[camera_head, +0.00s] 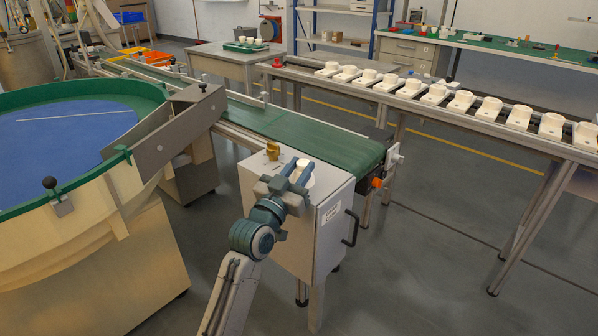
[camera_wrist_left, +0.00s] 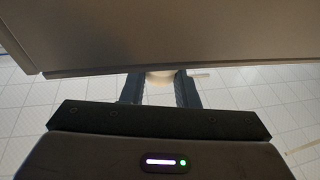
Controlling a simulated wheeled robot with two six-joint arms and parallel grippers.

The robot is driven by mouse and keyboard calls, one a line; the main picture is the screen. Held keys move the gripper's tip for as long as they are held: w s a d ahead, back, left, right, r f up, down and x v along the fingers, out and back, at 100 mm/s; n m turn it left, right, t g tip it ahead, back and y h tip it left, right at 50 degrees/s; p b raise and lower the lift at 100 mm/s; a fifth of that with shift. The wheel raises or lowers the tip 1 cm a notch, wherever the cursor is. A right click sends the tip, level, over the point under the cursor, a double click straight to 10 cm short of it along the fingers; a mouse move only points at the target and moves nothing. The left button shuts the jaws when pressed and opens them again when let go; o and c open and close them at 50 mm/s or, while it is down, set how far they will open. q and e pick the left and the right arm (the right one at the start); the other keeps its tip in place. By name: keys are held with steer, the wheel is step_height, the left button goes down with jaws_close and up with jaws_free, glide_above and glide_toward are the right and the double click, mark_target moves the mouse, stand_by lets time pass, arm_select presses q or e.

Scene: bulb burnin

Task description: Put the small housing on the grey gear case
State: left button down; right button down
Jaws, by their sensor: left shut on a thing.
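The grey gear case (camera_head: 293,222) is a box with a label and a dark handle, standing at the end of the green conveyor. My left gripper (camera_head: 300,173) is over its top in the head view, shut on a small cream-white housing (camera_head: 308,176). The housing also shows between the two dark fingers in the left wrist view (camera_wrist_left: 160,79), its upper part cut off by a large grey surface. I cannot tell whether the housing touches the case top. A brass-coloured fitting (camera_head: 272,151) stands on the case's back left corner. My right gripper is not in view.
A green conveyor belt (camera_head: 318,140) ends just behind the case. A large round bowl with a green rim (camera_head: 75,92) stands at the left. A long rail stand (camera_head: 455,115) carries several cream parts at the right. The floor right of the case is open.

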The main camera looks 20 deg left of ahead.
arm_select(q)
steer(key=c, duration=1)
jaws_free()
steer(key=shift+w+f, duration=0.1)
steer(key=shift+f, duration=0.1)
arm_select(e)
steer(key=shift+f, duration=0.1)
arm_select(q)
steer(key=s+f+g, duration=0.1)
steer(key=s+f, duration=0.4)
steer(key=s, duration=0.4)
steer(key=s+f+n+g+y, duration=0.1)
steer(key=s+f+g, duration=0.1)
steer(key=s+f, duration=0.4)
steer(key=s+a+f+g+y, duration=0.1)
steer(key=s+f, duration=0.4)
steer(key=s, duration=0.6)
steer(key=shift+s+f+n+g+p, duration=0.3)
steer(key=shift+f+n+g+p, duration=0.05)
steer(key=shift+f+n+g, duration=0.05)
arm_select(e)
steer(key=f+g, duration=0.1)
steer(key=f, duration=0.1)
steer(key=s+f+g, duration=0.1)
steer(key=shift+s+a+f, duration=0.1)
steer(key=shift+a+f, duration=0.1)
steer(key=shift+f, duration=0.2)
